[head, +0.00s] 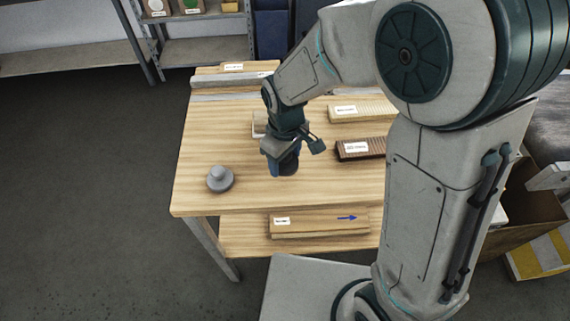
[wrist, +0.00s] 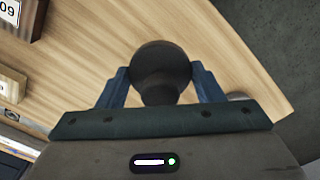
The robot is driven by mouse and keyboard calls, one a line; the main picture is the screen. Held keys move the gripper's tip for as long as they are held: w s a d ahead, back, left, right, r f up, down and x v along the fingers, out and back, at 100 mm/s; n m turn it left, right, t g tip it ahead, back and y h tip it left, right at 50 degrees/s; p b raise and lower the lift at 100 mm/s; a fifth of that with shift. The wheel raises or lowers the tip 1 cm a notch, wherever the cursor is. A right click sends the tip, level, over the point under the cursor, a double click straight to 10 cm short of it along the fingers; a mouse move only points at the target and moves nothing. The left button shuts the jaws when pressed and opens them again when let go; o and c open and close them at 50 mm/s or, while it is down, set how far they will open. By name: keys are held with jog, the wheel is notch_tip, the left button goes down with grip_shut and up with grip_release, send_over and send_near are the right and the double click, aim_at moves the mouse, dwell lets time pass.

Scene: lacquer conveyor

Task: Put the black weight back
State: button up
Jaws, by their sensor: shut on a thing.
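The black weight (wrist: 161,68) shows in the wrist view as a dark, rounded shape between the two blue fingers of my gripper (wrist: 161,84). My gripper is shut on it. In the head view my gripper (head: 281,163) is above the wooden table (head: 200,145), and the dark weight (head: 290,163) shows partly at the fingers. Its underside is hidden, and its height over the table top is hard to tell. A grey weight (head: 220,178) with a knob stands apart, near the table's front left corner.
A small, light labelled block (head: 259,124) is partly hidden behind my gripper. A dark brown labelled block (head: 361,148) and a light ribbed one (head: 361,109) lie to the right. A lower shelf holds a board with a blue arrow (head: 320,222). The table's front middle is clear.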

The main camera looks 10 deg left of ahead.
aim_at(285, 168)
jog(key=shift+f+p, duration=0.35)
jog(key=shift+f, duration=1.65)
jog(key=shift+f, duration=0.2)
jog(key=o, duration=1.3)
